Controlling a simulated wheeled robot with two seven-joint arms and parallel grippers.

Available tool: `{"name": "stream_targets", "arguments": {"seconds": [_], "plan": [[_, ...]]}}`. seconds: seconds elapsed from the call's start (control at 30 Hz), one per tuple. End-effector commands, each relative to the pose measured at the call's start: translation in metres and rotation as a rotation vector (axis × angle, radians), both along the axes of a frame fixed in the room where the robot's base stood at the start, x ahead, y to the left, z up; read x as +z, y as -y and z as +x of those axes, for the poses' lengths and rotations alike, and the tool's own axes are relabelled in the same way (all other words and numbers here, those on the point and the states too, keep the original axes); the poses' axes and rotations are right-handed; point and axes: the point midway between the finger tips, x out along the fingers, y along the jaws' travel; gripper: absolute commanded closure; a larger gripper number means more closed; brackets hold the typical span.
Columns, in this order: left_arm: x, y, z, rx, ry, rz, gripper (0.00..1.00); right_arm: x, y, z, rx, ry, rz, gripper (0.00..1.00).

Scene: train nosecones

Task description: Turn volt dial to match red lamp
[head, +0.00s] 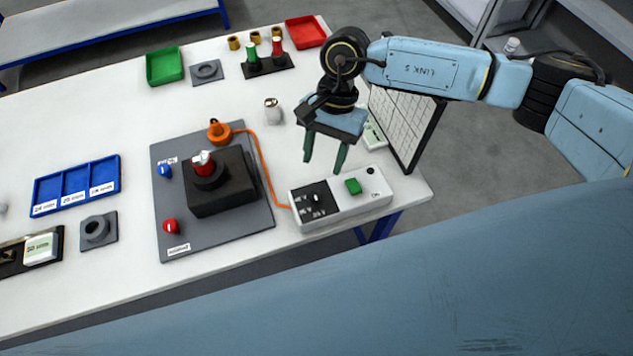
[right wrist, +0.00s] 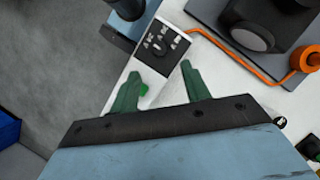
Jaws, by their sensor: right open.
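The volt dial (head: 317,198) is a small knob on the black panel of a white box (head: 345,215) at the table's front right corner. It also shows in the right wrist view (right wrist: 157,48), beyond my fingertips, with small white markings around it. A red piece with a pale top (head: 203,166), seemingly the red lamp, stands upright in a black block (head: 222,192) on a grey board. My right gripper (head: 323,170) is open and empty, pointing down above the box, apart from the dial. In the right wrist view its green fingers (right wrist: 160,80) are spread. My left gripper is not in view.
An orange cable (head: 262,165) runs from the grey board (head: 250,220) to the box. The box has a green button (head: 353,186). A white grid panel (head: 398,125) stands upright close behind my right gripper. A white bottle-like item (head: 272,112) stands behind the board.

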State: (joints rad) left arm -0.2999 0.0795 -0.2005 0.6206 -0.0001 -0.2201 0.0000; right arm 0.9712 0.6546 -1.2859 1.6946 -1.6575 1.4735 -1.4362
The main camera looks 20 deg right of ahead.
Motion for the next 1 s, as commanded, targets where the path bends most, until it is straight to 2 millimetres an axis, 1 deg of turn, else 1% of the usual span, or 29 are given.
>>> {"name": "stream_targets", "arguments": {"seconds": [0.1, 0.2, 0.3, 0.4, 0.6, 0.8, 0.83, 0.87, 1.0], "plan": [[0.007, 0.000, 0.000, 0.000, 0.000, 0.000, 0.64, -0.023, -0.008, -0.009, 0.001, -0.005, 0.001, 0.53], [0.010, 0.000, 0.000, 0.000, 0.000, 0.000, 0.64, -0.041, -0.013, -0.014, 0.000, -0.004, 0.002, 0.53], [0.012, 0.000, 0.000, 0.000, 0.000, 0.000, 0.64, -0.056, -0.017, -0.018, 0.000, -0.004, 0.002, 0.53], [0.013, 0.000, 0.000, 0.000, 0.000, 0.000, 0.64, -0.066, -0.020, -0.020, -0.001, -0.001, 0.003, 0.53], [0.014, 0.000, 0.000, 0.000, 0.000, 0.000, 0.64, -0.074, -0.022, -0.023, 0.000, 0.001, 0.004, 0.53], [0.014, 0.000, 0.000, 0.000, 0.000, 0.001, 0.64, -0.075, -0.022, -0.023, 0.000, 0.001, 0.004, 0.53], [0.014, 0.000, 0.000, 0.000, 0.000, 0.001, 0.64, -0.075, -0.022, -0.023, 0.000, 0.001, 0.004, 0.55], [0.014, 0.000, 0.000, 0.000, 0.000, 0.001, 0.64, -0.075, -0.022, -0.023, 0.000, 0.001, 0.004, 0.58], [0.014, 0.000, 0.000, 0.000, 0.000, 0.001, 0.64, -0.074, -0.022, -0.023, 0.000, 0.001, 0.004, 0.77]]}}
